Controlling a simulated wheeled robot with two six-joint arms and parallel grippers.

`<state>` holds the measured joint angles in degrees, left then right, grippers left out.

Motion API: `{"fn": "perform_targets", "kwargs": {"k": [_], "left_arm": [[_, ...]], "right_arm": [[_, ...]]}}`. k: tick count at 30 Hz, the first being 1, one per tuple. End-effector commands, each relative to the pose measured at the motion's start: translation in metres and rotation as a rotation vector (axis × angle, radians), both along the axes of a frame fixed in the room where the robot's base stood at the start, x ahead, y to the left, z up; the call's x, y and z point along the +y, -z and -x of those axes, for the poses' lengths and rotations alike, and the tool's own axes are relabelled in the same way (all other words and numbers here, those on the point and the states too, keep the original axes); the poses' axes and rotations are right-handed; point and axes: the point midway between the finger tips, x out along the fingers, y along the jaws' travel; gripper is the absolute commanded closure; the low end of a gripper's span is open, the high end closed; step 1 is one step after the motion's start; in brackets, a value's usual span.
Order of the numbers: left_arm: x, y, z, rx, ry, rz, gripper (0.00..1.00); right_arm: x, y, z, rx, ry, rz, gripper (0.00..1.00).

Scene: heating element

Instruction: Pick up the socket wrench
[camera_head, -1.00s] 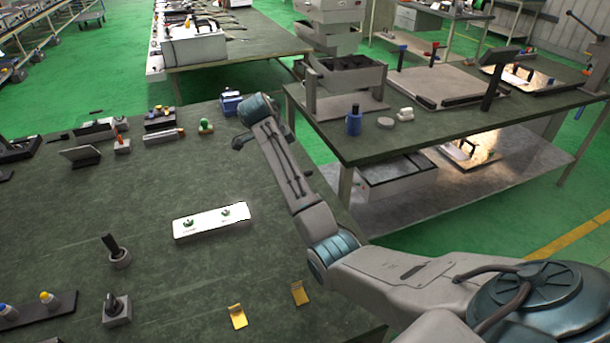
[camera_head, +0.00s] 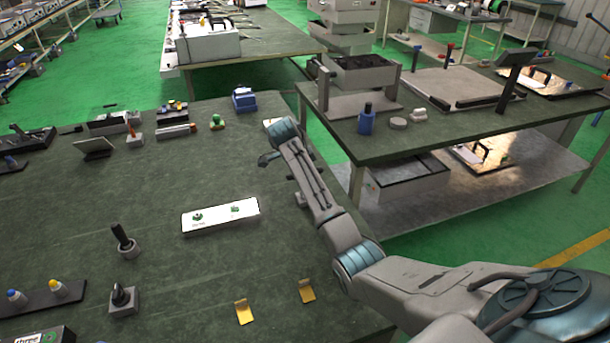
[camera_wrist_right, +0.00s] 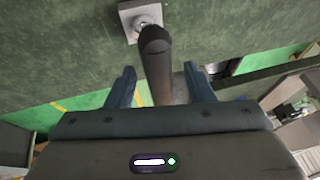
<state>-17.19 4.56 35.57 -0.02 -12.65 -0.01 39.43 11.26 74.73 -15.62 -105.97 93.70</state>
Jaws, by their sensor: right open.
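In the head view my right arm reaches over the green table (camera_head: 200,265), its wrist end above the table's right part. My right gripper (camera_wrist_right: 160,86) is open in the right wrist view. A dark, round-ended rod (camera_wrist_right: 157,65) shows between its fingers, with a gap on both sides. A square grey base (camera_wrist_right: 135,18) shows beyond the rod's end; I cannot tell whether they join. The head view shows a black handle in a round grey holder (camera_head: 128,249) and a dark knob on a square base (camera_head: 124,301). I cannot tell which is the socket wrench. My left gripper is out of view.
A white panel (camera_head: 220,216) lies mid-table. Two yellow brackets (camera_head: 244,312) lie near the front. A blue box (camera_head: 244,100) and several small parts line the back. A second table (camera_head: 450,130) stands to the right. The table around the panel is mostly clear.

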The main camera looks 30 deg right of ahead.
Motion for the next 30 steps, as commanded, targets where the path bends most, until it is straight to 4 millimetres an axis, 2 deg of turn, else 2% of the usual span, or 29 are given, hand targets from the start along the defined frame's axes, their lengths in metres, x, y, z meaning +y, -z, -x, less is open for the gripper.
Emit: {"fn": "perform_targets", "kwargs": {"k": [3, 10, 15, 17, 18, 30], "left_arm": [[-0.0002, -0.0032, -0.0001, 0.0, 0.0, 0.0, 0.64], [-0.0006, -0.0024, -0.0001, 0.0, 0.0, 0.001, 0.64], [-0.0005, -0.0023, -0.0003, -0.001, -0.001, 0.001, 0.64], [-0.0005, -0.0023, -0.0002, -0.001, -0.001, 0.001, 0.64], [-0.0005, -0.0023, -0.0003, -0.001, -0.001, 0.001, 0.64], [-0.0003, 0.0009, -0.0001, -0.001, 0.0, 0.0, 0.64]], "right_arm": [[-0.0036, 0.0089, -0.0002, 0.002, 0.0, 0.0, 0.52], [-0.004, 0.0107, -0.0008, 0.0, 0.0, -0.001, 0.52], [-0.004, 0.0105, -0.0008, 0.0, 0.0, -0.001, 0.86], [-0.004, 0.0105, -0.0008, 0.0, 0.0, -0.001, 0.97], [-0.004, 0.0105, -0.0008, 0.0, 0.0, -0.001, 1.0], [-0.0042, 0.0061, -0.0013, -0.001, 0.001, 0.0, 1.0]]}}
